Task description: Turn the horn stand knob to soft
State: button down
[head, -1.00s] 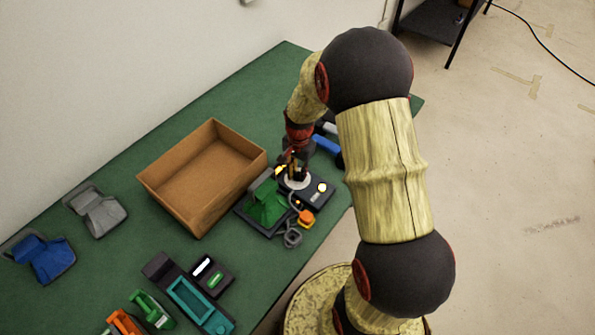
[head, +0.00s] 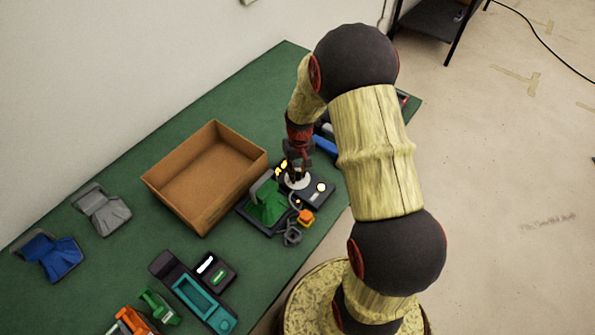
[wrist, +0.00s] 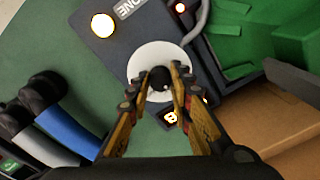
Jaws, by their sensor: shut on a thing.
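The horn stand (head: 318,196) is a dark box on the green table, and it also shows in the wrist view (wrist: 142,28). In the wrist view a black knob (wrist: 159,76) sits at the middle of a white disc (wrist: 150,55) on the box. My gripper (wrist: 160,84) is shut on the knob, one finger on each side. A lit yellow display (wrist: 171,117) is partly covered by a finger. Any pointer on the knob is hidden or too small to read. In the head view my gripper (head: 298,171) stands over the white disc.
A green cradle (head: 267,204) and an open brown box (head: 205,178) stand left of the horn stand. An orange button (head: 306,217) and a grey cord lie close in front. A blue handset (head: 326,147) lies behind. Grey and blue cradles stand at the far left.

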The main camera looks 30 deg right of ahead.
aim_at(298, 173)
jog(key=n, duration=0.3)
jog(key=shift+n+p, duration=0.3)
jog(key=shift+n, duration=1.8)
jog(key=shift+p, duration=0.3)
jog(key=c, duration=1.6)
grip_release()
jog(key=r, duration=1.2)
jog(key=shift+w+d, duration=0.1)
jog(key=shift+d, duration=0.1)
